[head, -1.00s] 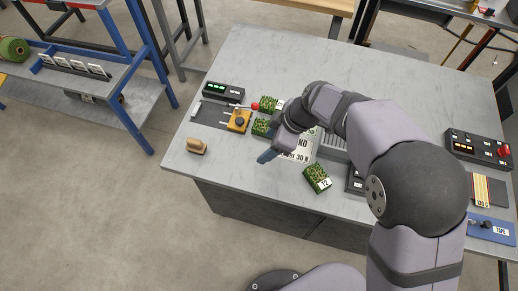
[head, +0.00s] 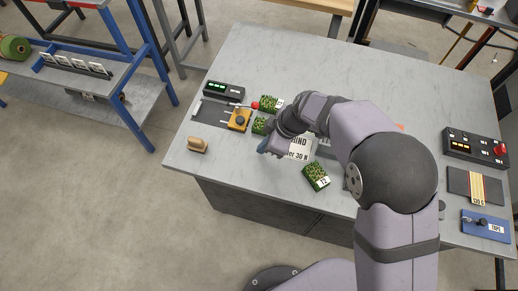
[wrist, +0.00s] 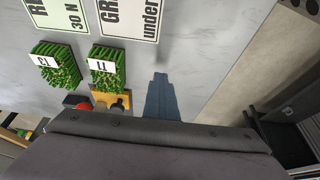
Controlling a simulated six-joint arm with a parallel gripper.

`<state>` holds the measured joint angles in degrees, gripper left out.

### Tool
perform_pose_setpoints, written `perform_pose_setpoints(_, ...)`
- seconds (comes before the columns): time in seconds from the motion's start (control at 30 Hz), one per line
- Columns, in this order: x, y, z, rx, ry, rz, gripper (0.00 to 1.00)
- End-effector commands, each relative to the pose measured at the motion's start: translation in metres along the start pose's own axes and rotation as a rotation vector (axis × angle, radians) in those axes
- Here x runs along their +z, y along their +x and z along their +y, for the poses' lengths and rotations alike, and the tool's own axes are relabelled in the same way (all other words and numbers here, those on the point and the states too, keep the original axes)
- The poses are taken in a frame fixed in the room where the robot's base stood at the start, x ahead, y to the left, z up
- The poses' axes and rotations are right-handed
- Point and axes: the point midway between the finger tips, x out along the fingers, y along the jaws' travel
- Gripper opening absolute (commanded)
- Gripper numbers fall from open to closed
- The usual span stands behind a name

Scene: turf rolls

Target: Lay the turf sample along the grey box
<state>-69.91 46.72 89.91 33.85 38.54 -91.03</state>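A green turf sample labelled 12 (head: 316,177) lies tilted in the picture near the table's front edge. Two more turf samples, 11 (head: 260,126) and 13 (head: 269,103), lie further left; they also show in the wrist view as 11 (wrist: 108,72) and 13 (wrist: 58,70). A grey ribbed thing, possibly the grey box (head: 324,148), is mostly hidden behind my arm. My gripper (head: 262,147) hangs above the table in front of sample 11, apart from the samples. In the wrist view its blue fingers (wrist: 160,95) overlap, so their gap does not show; no turf shows at them.
A printed sheet (head: 299,150) lies between samples 11 and 12. A yellow device (head: 239,119) with a red knob, a black display box (head: 224,90) and a tan wooden piece (head: 198,145) are at left. A control box (head: 475,146) is at right. The table's back is clear.

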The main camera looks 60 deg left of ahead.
Motion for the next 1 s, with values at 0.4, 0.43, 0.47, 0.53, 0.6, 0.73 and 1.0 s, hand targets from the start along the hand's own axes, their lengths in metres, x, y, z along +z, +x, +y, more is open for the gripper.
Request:
perform_pose_setpoints(0.4,0.0,0.0,0.0,0.0,0.0,0.0,0.61)
perform_pose_setpoints(0.43,0.0,0.0,0.0,0.0,0.0,0.0,0.61)
perform_pose_setpoints(0.47,0.0,0.0,0.0,0.0,0.0,0.0,0.61)
perform_pose_setpoints(0.53,0.0,0.0,0.0,0.0,0.0,0.0,0.61)
perform_pose_setpoints(0.6,0.0,-0.001,0.0,0.0,0.0,0.0,0.61)
perform_pose_setpoints(0.73,0.0,-0.005,0.001,0.003,-0.001,0.002,0.61)
perform_pose_setpoints(1.0,0.001,-0.031,0.001,0.004,-0.001,0.002,0.61)
